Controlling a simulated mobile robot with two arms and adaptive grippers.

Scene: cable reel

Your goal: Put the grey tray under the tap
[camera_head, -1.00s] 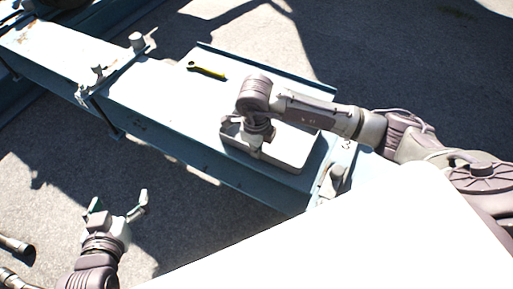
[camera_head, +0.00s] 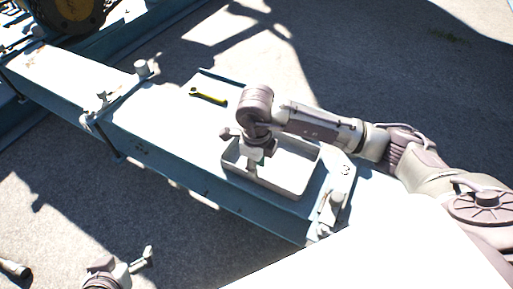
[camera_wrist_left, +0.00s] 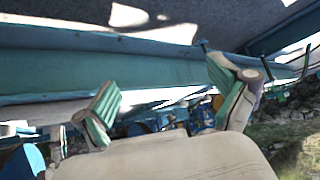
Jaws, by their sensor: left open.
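The grey tray (camera_head: 295,187) is a shallow rectangular pan lying on top of the pale blue beam in the head view. My right gripper (camera_head: 252,168) is at the tray's left part, pointing down. Its fingers are small and partly hidden, so I cannot tell if they grip the tray. My left gripper (camera_head: 128,263) is low at the left of the head view, over the ground and away from the tray. Its two green-padded fingers stand apart and empty in the left wrist view (camera_wrist_left: 162,82). I cannot make out a tap in either view.
A yellow wrench (camera_head: 208,97) lies on the blue beam (camera_head: 165,112) behind the tray. A bracket with a bolt (camera_head: 330,207) is at the beam's right end. Another clamp (camera_head: 103,98) sits further left. A dark reel with yellow (camera_head: 75,12) stands at the top left.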

